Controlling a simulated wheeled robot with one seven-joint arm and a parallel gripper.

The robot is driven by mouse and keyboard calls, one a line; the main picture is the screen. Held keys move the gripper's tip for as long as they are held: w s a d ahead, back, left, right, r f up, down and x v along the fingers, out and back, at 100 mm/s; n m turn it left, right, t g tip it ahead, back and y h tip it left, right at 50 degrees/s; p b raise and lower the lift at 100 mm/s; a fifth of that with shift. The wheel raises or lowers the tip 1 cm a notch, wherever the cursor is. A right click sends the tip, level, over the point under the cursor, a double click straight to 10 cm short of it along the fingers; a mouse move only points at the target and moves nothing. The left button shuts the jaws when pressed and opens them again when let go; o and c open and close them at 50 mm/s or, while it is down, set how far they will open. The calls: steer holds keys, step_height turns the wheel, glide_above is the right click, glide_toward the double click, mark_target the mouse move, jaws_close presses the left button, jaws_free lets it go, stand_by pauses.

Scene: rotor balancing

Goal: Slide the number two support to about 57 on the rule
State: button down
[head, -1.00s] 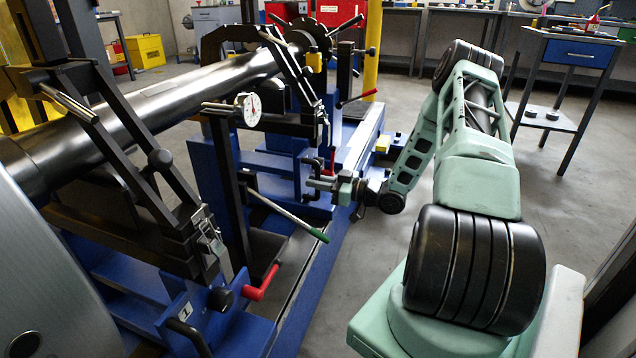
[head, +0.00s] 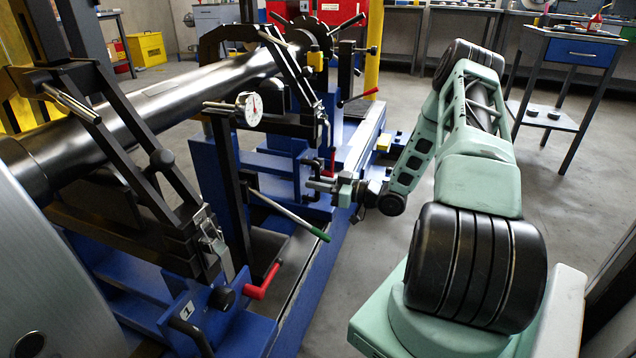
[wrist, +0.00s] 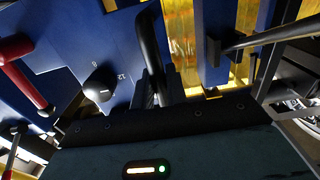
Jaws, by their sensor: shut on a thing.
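The number two support (head: 285,165), a blue stand with a black frame around the shaft, stands on the blue rail bed beyond the dial gauge. My gripper (head: 322,186) is at its near right side, low by the base. In the wrist view my gripper (wrist: 160,88) is shut on a black bar handle (wrist: 150,45) on the blue support. A black knob (wrist: 99,88) and a red-gripped lever (wrist: 22,72) are beside it. Small digits show by the knob. I cannot make out the rule or its reading.
The number one support (head: 190,310), with a red lever (head: 262,283), stands nearer. The long steel shaft (head: 150,110) runs above. The floor right of the rail (head: 300,300) is clear up to my arm.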

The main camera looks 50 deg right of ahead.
steer(key=shift+s+a+f, duration=0.1)
steer(key=shift+s+a, duration=0.1)
steer(key=shift+a, duration=0.3)
steer(key=shift+s+a, duration=0.2)
steer(key=shift+a, duration=0.3)
steer(key=c, duration=1.1)
jaws_free()
steer(key=shift+d, duration=0.1)
steer(key=shift+s+d, duration=0.1)
steer(key=shift+p+v, duration=0.95)
steer(key=shift+v, duration=2.4)
